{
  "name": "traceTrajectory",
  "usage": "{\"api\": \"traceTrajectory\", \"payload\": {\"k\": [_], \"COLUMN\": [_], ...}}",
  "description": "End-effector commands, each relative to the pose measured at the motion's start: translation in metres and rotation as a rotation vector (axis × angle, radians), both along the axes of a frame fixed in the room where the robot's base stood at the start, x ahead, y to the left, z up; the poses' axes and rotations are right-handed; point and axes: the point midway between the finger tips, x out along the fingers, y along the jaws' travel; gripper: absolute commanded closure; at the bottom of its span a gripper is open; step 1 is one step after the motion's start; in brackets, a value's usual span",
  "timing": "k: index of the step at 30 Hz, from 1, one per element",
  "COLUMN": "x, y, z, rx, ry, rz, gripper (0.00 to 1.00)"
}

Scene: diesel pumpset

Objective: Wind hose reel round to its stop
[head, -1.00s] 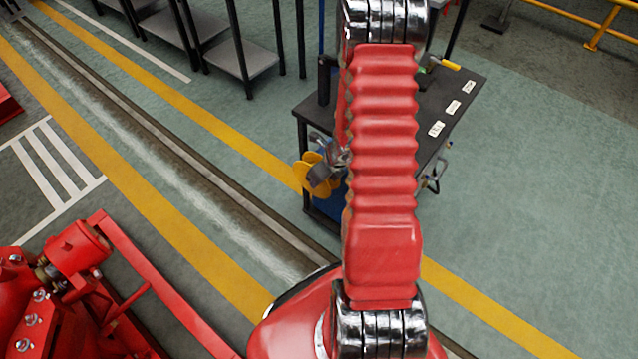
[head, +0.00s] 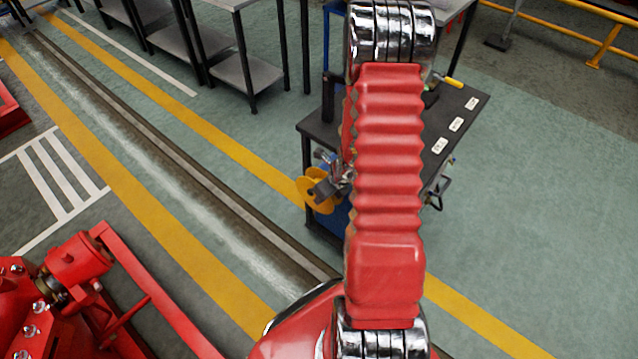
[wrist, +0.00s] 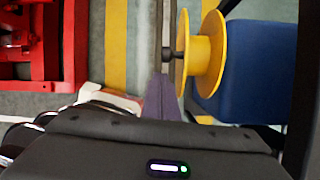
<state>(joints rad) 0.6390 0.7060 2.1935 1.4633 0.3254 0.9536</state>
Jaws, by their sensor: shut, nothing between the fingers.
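The hose reel (head: 312,192) is a yellow spool at the left end of a dark bench, partly hidden behind my gripper. In the wrist view the yellow reel (wrist: 206,55) shows its flanges, with a dark rod and knob on its left side. My gripper (head: 327,189) is at the reel in the head view. In the wrist view its grey fingers (wrist: 162,78) are together and empty, just left of and below the reel's left flange. I cannot tell whether they touch the knob or flange.
The dark bench (head: 446,140) carries white labels and a yellow-handled item. A blue panel (wrist: 252,70) is right of the reel. Red machinery (head: 75,280) stands at lower left. A yellow railing (head: 580,25) and grey shelves (head: 245,75) are behind. Floor at right is clear.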

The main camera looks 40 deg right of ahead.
Motion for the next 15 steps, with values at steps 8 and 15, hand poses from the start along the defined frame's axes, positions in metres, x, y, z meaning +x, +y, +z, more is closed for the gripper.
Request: {"api": "traceTrajectory", "payload": {"k": [8, 15], "x": [-0.016, -0.01], "y": [-0.003, -0.001], "z": [0.004, 0.021], "rx": [-0.001, -0.001], "ry": [-0.002, -0.003], "rz": [0.001, 0.004], "gripper": [1.0, 1.0]}}
